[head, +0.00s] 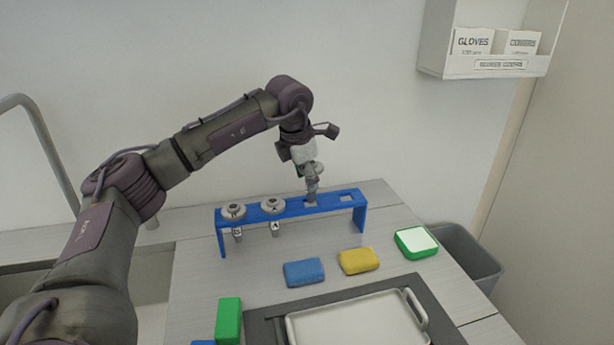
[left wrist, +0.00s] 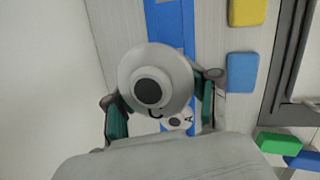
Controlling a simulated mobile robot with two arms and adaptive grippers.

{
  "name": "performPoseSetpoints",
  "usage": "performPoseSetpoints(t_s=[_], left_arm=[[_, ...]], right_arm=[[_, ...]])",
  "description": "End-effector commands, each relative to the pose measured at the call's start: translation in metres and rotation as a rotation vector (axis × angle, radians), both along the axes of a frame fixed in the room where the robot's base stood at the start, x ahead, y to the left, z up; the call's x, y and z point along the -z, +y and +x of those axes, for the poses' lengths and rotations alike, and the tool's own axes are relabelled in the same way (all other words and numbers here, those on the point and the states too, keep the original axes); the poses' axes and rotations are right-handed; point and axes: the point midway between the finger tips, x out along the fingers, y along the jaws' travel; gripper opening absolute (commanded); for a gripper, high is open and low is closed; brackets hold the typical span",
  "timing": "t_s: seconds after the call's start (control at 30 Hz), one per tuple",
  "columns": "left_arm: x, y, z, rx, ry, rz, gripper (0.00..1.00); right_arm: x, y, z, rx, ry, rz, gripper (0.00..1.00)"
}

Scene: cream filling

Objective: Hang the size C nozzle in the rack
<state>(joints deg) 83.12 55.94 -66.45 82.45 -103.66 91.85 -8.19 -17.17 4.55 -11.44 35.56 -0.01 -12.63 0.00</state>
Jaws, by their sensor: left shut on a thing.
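A blue rack (head: 291,211) stands on the counter, with several slots along its top. Two grey nozzles, marked B (head: 233,211) and A (head: 272,205), hang in its two left slots. My left gripper (head: 310,172) is shut on a grey nozzle, the size C nozzle (left wrist: 153,82), whose round wide end with a dark hole faces the left wrist camera. A letter C shows near its rim there. In the head view it is just above the third slot from the left; I cannot tell whether it touches the rack. The rightmost slot is empty. My right gripper is not in view.
A blue sponge (head: 304,272) and a yellow sponge (head: 359,260) lie in front of the rack. A white tray (head: 418,305) sits on a dark mat in front. A green block (head: 228,320) is at front left.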

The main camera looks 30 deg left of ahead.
Motion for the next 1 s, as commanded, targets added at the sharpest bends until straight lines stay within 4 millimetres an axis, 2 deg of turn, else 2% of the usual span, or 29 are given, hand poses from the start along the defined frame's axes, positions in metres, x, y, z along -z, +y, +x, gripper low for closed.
performPoseSetpoints(t_s=[0.33,1.0], left_arm=[[0.001,0.000,0.000,0.000,-0.001,-0.001,0.00],[0.024,0.000,0.000,0.000,-0.001,-0.001,0.00]], right_arm=[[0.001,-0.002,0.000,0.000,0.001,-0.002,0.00],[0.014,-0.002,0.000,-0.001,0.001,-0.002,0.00]])
